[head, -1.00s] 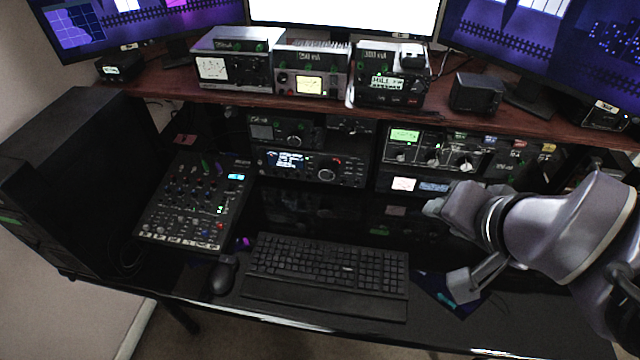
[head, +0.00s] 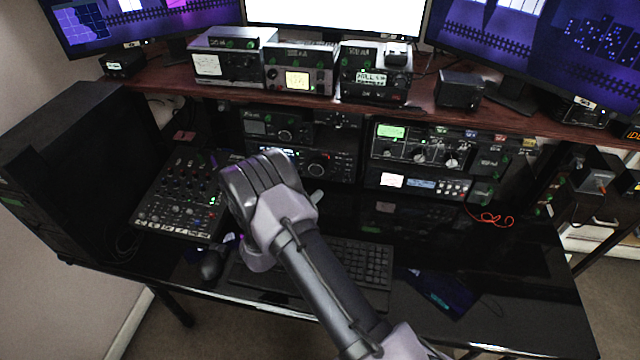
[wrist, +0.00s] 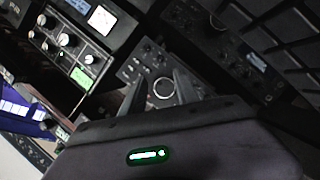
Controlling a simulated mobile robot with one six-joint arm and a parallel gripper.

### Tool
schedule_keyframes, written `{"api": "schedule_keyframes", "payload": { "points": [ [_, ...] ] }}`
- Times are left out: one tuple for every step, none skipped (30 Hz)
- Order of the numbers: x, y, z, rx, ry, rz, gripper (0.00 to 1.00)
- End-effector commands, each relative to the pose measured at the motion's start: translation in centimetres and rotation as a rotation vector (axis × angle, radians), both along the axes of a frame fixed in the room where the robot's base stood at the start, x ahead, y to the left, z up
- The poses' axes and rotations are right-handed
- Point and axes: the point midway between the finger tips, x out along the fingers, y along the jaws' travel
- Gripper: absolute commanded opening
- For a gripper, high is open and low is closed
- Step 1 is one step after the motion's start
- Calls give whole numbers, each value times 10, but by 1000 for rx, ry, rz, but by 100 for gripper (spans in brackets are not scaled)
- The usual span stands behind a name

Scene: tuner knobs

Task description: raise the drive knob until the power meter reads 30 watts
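My gripper shows in the wrist view (wrist: 160,84) with two dark fingers apart and nothing between their tips. A large ringed knob (wrist: 164,89) on a black radio panel lies beyond the fingers; I cannot tell any contact. The labels are too small to tell which knob is the drive knob. A small lit white meter (head: 391,180) is on the lower right unit, also in the wrist view (wrist: 102,20); its reading is illegible, and I cannot confirm it is the power meter.
A unit with a green display (head: 391,132) and several knobs sits right of the radio. A mixer (head: 180,200) stands at left and a keyboard (head: 365,262) lies below my arm. The shelf (head: 460,112) overhangs the radios. The desk's right side (head: 500,265) is mostly clear.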

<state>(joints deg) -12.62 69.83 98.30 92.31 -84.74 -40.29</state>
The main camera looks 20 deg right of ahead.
Motion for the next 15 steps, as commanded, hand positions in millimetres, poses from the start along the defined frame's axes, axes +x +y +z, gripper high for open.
{"api": "schedule_keyframes", "payload": {
  "points": [
    [8,-13,-8,2,-2,-4,37],
    [13,-20,-11,1,-2,-4,37],
    [20,-28,-13,3,-3,-5,37],
    [25,-35,-15,2,-2,-4,37],
    [30,-41,-17,2,-4,-4,37],
    [36,-48,-19,3,-3,-3,37],
    [41,-54,-20,2,-4,-4,37],
    [45,-59,-22,2,-3,-2,37],
    [50,-65,-25,4,-3,-3,37],
    [53,-70,-25,1,-2,-2,37],
    [57,-74,-26,2,-2,-1,37],
    [61,-79,-28,3,-3,-2,37],
    [63,-82,-28,2,-2,-1,37],
    [65,-85,-29,3,-1,-1,37],
    [68,-87,-29,3,-3,0,37]
  ]
}}
